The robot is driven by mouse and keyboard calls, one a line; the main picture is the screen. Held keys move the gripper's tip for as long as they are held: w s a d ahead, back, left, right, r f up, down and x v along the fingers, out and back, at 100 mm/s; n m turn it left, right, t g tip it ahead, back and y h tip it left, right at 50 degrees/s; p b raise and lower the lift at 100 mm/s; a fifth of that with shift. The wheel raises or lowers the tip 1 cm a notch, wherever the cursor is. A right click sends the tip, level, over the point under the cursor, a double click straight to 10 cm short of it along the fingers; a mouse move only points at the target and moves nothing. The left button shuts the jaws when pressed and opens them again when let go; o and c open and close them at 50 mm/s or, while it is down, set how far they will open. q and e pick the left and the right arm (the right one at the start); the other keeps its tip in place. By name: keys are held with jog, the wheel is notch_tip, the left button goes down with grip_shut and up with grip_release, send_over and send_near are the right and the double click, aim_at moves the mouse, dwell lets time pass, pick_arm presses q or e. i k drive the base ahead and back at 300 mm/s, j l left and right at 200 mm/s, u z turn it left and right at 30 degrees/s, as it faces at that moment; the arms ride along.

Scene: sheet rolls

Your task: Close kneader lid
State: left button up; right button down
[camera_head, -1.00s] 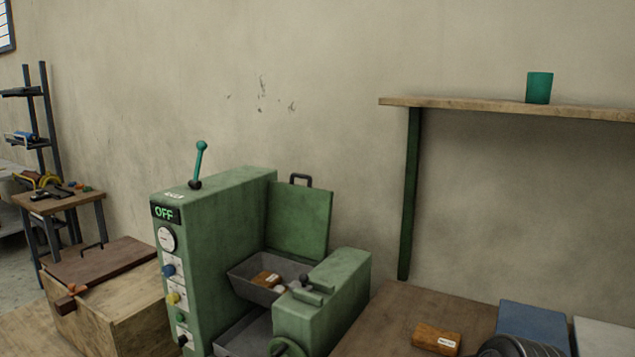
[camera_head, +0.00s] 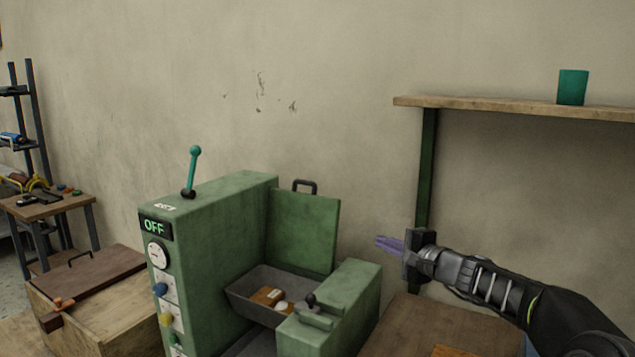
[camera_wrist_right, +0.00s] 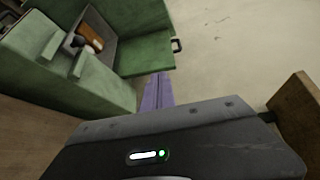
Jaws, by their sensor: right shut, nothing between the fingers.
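The green kneader (camera_head: 215,230) stands left of centre, its display reading OFF. Its green lid (camera_head: 305,232) is up, standing open behind the grey trough, with a dark handle (camera_head: 304,186) on its top edge. The trough (camera_head: 247,293) holds a brown block and pale pieces. My right gripper (camera_head: 380,243) is shut and empty, to the right of the lid and apart from it, its purple fingers pointing left. In the right wrist view the fingers (camera_wrist_right: 157,92) show below the lid (camera_wrist_right: 145,53) and its handle (camera_wrist_right: 176,45). My left gripper is not in view.
A wooden box (camera_head: 100,300) with a brown lid stands left of the kneader. A wall shelf (camera_head: 500,107) with a green cup (camera_head: 572,87) is above my right arm, its dark post (camera_head: 427,165) close behind the gripper. A lever (camera_head: 193,170) rises from the kneader's top.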

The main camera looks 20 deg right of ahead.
aim_at(303, 228)
jog(key=i, duration=1.3)
jog(key=j+u, duration=0.05)
jog(key=j, duration=0.05)
